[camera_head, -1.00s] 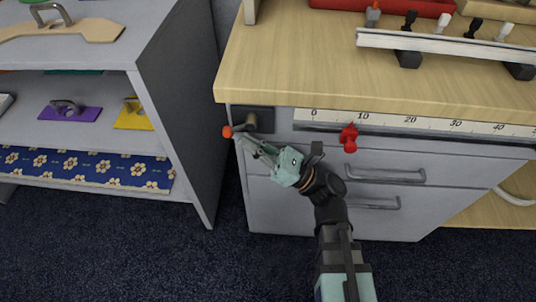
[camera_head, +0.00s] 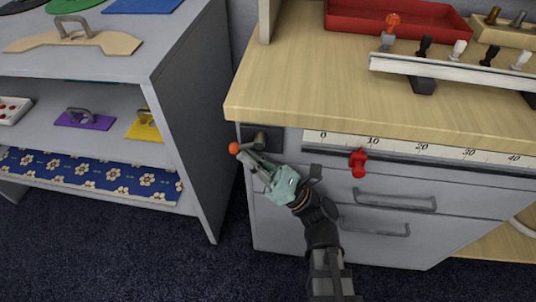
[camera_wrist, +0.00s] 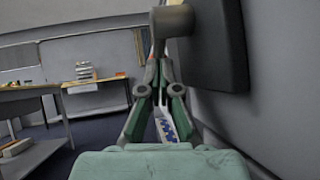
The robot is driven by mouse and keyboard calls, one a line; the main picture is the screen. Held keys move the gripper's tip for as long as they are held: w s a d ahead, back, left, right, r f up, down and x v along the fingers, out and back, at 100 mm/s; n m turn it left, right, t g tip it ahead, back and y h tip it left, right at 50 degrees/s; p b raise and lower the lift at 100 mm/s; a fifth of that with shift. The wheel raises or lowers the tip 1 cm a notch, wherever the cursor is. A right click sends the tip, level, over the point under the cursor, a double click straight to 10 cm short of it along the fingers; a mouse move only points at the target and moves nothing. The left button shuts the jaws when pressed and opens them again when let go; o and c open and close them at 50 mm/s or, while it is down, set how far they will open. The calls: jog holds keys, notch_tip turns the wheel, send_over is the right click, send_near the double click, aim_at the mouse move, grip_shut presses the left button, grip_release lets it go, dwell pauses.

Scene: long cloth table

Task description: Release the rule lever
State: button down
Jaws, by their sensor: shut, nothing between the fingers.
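The rule lever is a short grey-brown handle (camera_head: 259,139) with an orange ball (camera_head: 234,148) at its end. It sits on a dark plate (camera_head: 250,131) at the cabinet's front left corner, with the ball pointing left and slightly down. My gripper (camera_head: 243,155) is at the ball, just below and right of it; I cannot tell whether they touch. In the wrist view my fingers (camera_wrist: 157,66) come together at the tips, just under the round lever end (camera_wrist: 173,20). The orange ball is not clear there.
The white rule (camera_head: 421,147) runs along the cabinet front with a red slider (camera_head: 358,163) on it. Drawer handles (camera_head: 395,203) stick out below. A grey shelf unit (camera_head: 193,105) stands to the left, with a floor gap between. The wooden worktop (camera_head: 300,80) overhangs the lever.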

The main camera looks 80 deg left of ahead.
jog(key=shift+p+x, duration=0.8)
jog(key=shift+p, duration=0.35)
jog(key=shift+d+f, duration=0.1)
jog(key=shift+d, duration=0.1)
